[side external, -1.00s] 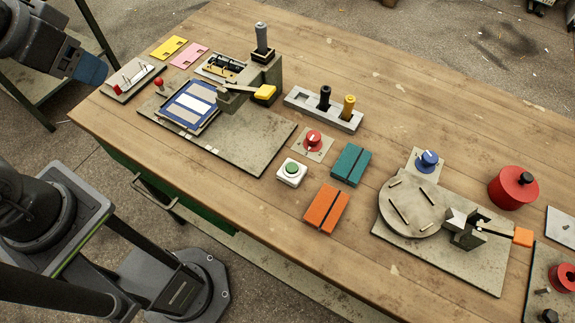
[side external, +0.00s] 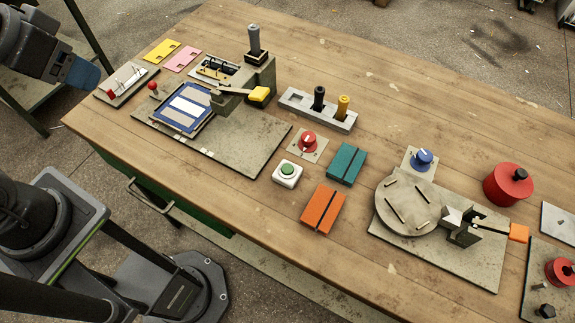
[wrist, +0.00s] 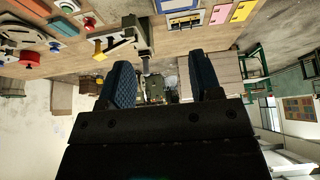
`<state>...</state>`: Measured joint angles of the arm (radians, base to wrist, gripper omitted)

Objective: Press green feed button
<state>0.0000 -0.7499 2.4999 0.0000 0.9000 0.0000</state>
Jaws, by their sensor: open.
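The green feed button (side external: 288,170) is a round green cap on a small white square housing, standing on the wooden table near its front edge. My gripper (side external: 84,74) is at the upper left in the side view, raised beyond the table's left end and far from the button. In the wrist view my gripper (wrist: 164,80) has its two dark blue fingers wide apart with nothing between them. The wrist view shows the table upside down along its top, with the button small there and hard to make out.
A red knob (side external: 308,141), a teal block (side external: 346,163) and an orange block (side external: 322,208) stand close around the button. A press with a yellow-tipped lever (side external: 259,94) is to the left. A turntable (side external: 407,224) is to the right. Bare table lies in front of the button.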

